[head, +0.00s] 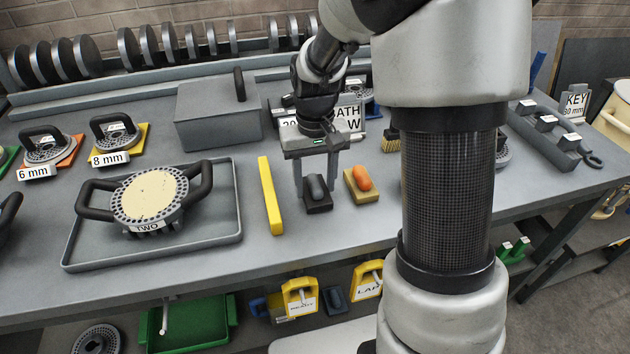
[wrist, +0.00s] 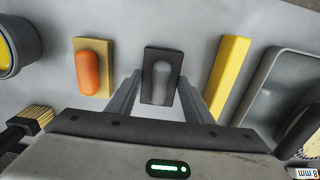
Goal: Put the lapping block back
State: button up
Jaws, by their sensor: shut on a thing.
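A dark block with a grey rounded handle (head: 318,205), which I take to be the lapping block, is between the fingers of my gripper (head: 316,190). It also shows in the wrist view (wrist: 160,75), upright between the two fingertips (wrist: 157,95). My gripper points down and is shut on this block. The block is at or just above the bench top (head: 225,262); I cannot tell if it touches. A yellow holder with a label beginning "LAP" (head: 368,280) hangs below the bench's front edge, partly hidden by my arm.
A tan block with an orange handle (head: 361,187) lies close on the right, a yellow bar (head: 270,195) on the left. Further left is a tray (head: 235,225) with a two-handled disc (head: 150,197). A second yellow holder (head: 300,297) hangs below the edge. A grey box (head: 215,115) stands behind.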

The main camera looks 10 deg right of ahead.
jog(key=shift+f, duration=0.15)
jog(key=o, duration=2.5)
jog(key=shift+o, duration=0.2)
jog(key=shift+r+p, duration=3.3)
jog(key=shift+r, duration=1.25)
